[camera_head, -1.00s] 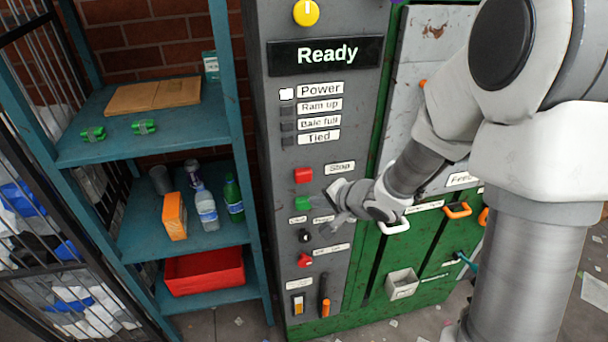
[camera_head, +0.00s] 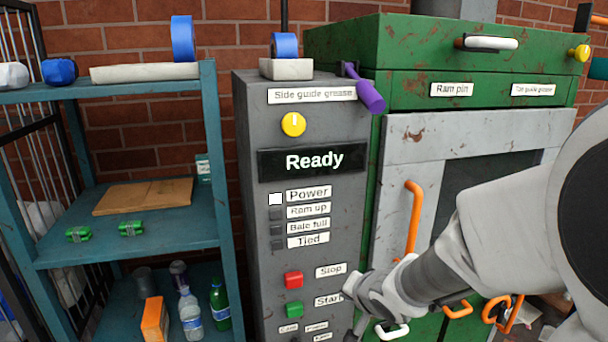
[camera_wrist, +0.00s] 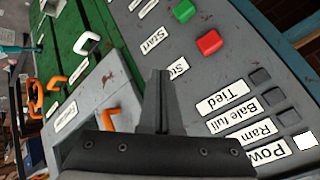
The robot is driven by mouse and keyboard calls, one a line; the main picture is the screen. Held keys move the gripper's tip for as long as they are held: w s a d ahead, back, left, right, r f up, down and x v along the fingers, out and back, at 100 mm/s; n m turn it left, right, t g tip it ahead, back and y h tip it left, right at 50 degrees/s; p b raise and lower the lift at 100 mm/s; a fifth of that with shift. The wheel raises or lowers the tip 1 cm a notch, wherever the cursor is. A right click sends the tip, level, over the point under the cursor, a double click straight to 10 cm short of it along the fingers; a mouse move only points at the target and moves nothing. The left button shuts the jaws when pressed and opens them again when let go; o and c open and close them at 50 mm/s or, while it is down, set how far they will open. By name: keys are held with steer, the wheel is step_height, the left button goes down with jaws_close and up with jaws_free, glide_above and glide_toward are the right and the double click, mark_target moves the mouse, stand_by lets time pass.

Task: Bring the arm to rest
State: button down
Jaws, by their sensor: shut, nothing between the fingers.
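My gripper (camera_wrist: 157,75) is shut and empty in the wrist view, its dark fingers together in front of the grey control panel. In the head view my arm reaches in from the right, and my gripper (camera_head: 356,318) is low, just right of the "Start" label. The control panel (camera_head: 253,250) has a "Ready" display (camera_head: 314,161), a red stop button (camera_head: 293,279) and a green start button (camera_head: 294,309). Both buttons also show in the wrist view, red (camera_wrist: 208,42) and green (camera_wrist: 184,11). I cannot tell how far the fingers are from the panel.
The green machine (camera_head: 340,47) stands right of the panel, with an orange handle (camera_head: 413,218) near my arm. A purple-handled lever (camera_head: 370,95) sticks out at the panel's top. A blue shelf (camera_head: 222,200) with bottles and green packs stands left.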

steer(key=s+d+r+n+g+h+b, duration=0.1)
steer(key=s+d+r+n+h+b, duration=0.2)
steer(key=s, duration=0.4)
steer(key=s+d+r+g, duration=0.1)
steer(key=s+d+r, duration=0.25)
steer(key=s, duration=0.25)
steer(key=s+a+n+g+y+b, duration=0.1)
steer(key=s+n, duration=0.2)
steer(key=s, duration=0.6)
steer(key=shift+a, duration=0.2)
